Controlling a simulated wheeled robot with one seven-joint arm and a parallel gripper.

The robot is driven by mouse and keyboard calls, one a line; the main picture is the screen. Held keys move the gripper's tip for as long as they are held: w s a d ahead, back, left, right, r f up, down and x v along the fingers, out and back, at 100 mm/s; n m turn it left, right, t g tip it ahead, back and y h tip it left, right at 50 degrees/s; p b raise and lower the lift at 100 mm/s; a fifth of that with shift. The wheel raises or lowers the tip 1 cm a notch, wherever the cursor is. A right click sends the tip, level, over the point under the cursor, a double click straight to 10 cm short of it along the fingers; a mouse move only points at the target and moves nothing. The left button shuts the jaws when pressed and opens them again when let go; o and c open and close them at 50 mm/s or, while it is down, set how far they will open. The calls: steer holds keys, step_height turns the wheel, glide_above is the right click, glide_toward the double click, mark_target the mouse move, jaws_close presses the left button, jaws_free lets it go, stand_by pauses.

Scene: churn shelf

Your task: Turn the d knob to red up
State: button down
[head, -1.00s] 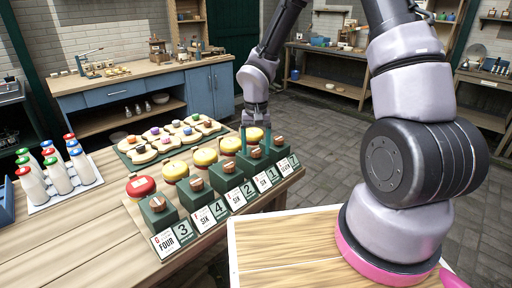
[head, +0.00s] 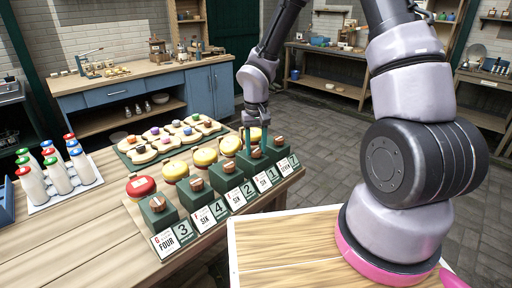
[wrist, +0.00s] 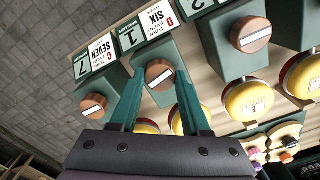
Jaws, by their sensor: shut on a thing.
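The d knob (wrist: 159,74) is a round wooden knob with a pale bar on its face, on a green block (wrist: 166,48) whose cards read D, SIX and 1. In the wrist view the bar lies slightly tilted from level; no red mark is visible on the knob. My gripper (wrist: 158,82) has its two teal fingers at either side of the knob and is shut on it. In the head view my gripper (head: 257,150) reaches down over the block, and its fingers mostly hide the knob.
The C knob (wrist: 93,107) with card SEVEN stands close on one side, and another wooden knob (wrist: 250,35) on the other. Yellow domes (head: 205,157) and a red dome (head: 141,187) stand behind the row. A rack of capped bottles (head: 62,180) stands at left.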

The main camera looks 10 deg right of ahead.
steer(key=n, duration=0.4)
steer(key=shift+n, duration=0.3)
steer(key=n, duration=0.3)
steer(key=shift+n, duration=0.3)
steer(key=n, duration=0.3)
steer(key=shift+n, duration=2)
steer(key=shift+c, duration=1.8)
jaws_free()
steer(key=shift+r, duration=0.1)
